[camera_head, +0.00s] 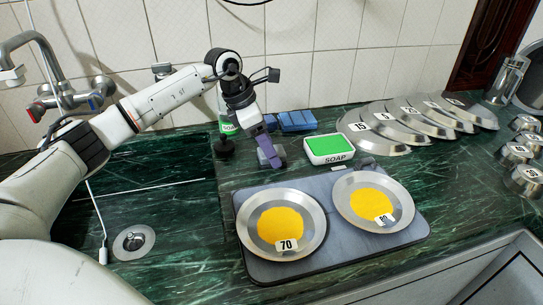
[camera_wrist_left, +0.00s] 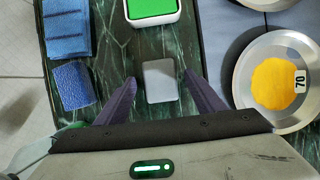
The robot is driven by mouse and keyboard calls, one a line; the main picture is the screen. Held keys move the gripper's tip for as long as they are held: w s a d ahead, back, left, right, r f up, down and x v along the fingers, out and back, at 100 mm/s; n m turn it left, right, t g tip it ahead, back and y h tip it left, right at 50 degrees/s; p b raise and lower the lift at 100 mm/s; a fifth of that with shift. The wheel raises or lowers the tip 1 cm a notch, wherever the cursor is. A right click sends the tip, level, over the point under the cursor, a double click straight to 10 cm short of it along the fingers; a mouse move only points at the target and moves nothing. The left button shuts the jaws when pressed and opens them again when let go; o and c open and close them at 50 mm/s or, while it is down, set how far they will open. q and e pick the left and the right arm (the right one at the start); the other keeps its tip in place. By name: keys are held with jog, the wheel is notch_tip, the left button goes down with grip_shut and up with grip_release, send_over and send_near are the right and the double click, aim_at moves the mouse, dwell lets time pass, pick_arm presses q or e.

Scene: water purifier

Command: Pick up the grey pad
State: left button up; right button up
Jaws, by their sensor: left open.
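The grey pad (camera_wrist_left: 160,81) lies flat on the dark green marble counter in the left wrist view. My left gripper (camera_wrist_left: 159,84) is open, with its two purple fingers on either side of the pad and a gap to each. In the head view the left gripper (camera_head: 272,157) points down at the counter, and the pad (camera_head: 265,157) is partly hidden behind a finger. My right gripper does not show in either view.
Blue sponges (camera_head: 297,121) and a soap dish (camera_head: 330,149) with green soap are close by. A grey tray (camera_head: 330,244) with two plates of yellow food stands in front. Several stacked plates (camera_head: 385,133) are at the right.

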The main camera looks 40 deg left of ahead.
pick_arm(q)
jog(key=shift+c, duration=0.5)
jog(key=c, duration=1.1)
jog(key=shift+o, duration=0.2)
jog(key=shift+r, duration=0.1)
notch_tip(320, 180, up, 10)
